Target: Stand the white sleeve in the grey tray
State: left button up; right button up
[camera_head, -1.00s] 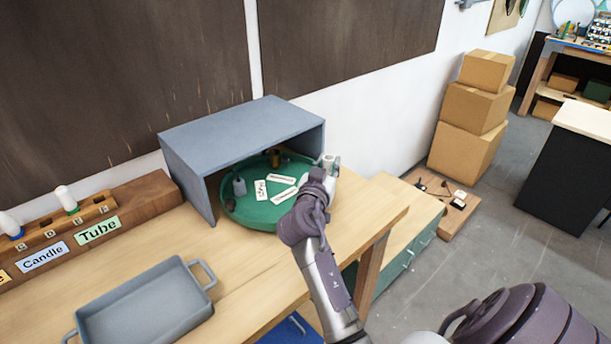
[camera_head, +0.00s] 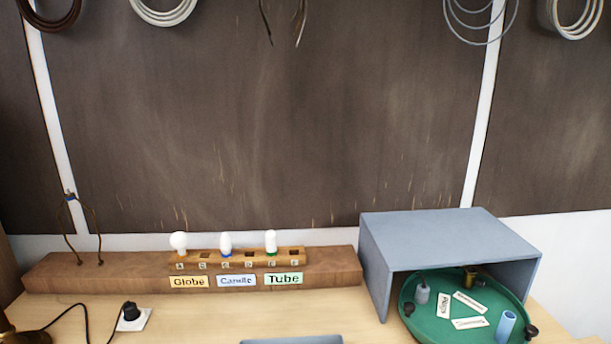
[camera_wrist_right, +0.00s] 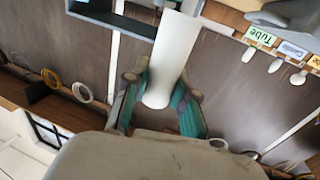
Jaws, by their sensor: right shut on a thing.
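The white sleeve (camera_wrist_right: 174,55) is a plain pale cylinder in the right wrist view. Neither gripper shows in the head view, and my left gripper is in no current view.
A grey open-fronted box (camera_head: 450,235) stands at the right of the bench over a green round tray (camera_head: 432,325) holding a blue tube (camera_head: 506,325), cards and small parts. A wooden bulb rack (camera_head: 330,268) with labels runs along the back. A black-knobbed white base (camera_head: 132,319) sits left.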

jog(key=s+a+n+y, duration=0.2)
jog(key=s+a+y, duration=0.1)
jog(key=s+a, duration=0.15)
jog(key=w+d+r+m+g+h, duration=0.2)
jog(key=w+d+h, duration=0.3)
jog(key=d, duration=0.4)
jog(key=w+d+r+m+g+h, duration=0.2)
jog(key=w+d+m+h, duration=0.3)
jog(key=d, duration=0.4)
jog(key=w+d+r+m+g+h, duration=0.2)
jog(key=w+d+m+g+h, duration=0.1)
jog(key=d, duration=0.6)
jog(key=w+m+h, duration=0.1)
jog(key=w+h, duration=0.1)
jog(key=w, duration=0.1)
jog(key=shift+w+d+r+g, duration=0.3)
jog(key=shift+w+r+g, duration=0.05)
jog(key=shift+g, duration=0.05)
jog(key=w+a+f, duration=0.2)
jog(key=a, duration=0.1)
jog(key=w+a+f+p, duration=0.1)
jog(key=w+a+f, duration=0.1)
jog(key=a+f, duration=0.1)
jog(key=w+a+f+p, duration=0.1)
jog(key=w+a+f, duration=0.1)
jog(key=w+a, duration=0.1)
jog(key=shift+w+a+f, duration=0.1)
jog(key=shift+a+f, duration=0.05)
jog(key=shift+f, duration=1.7)
